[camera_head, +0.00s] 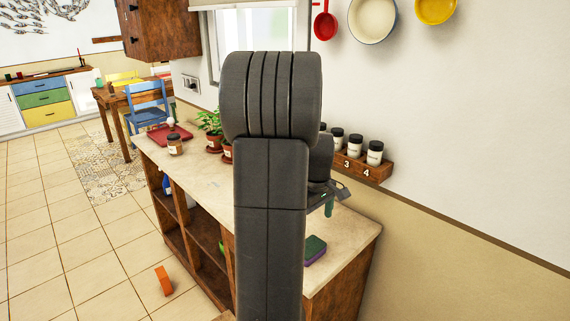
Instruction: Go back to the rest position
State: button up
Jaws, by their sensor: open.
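My dark grey arm rises through the middle of the head view and hides part of the counter. My gripper (337,192) shows only partly, to the right of the arm, above the right part of the wooden counter (345,232). It is open, and I see nothing held in it. A small teal thing (328,206) shows just below it; I cannot tell what it is or whether it touches the gripper. A green and purple sponge (315,248) lies on the counter below the gripper, partly behind the arm.
A wall rack (372,171) with several jars is close to the gripper's right. Potted plants (212,130), a jar (175,145) and a red board (168,132) occupy the counter's far left. An orange block (164,281) lies on the tiled floor, otherwise clear at left. Pans hang above.

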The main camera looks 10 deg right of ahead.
notch_tip(320, 180, down, 12)
jog(key=shift+s+r, duration=0.1)
jog(key=shift+r, duration=2.3)
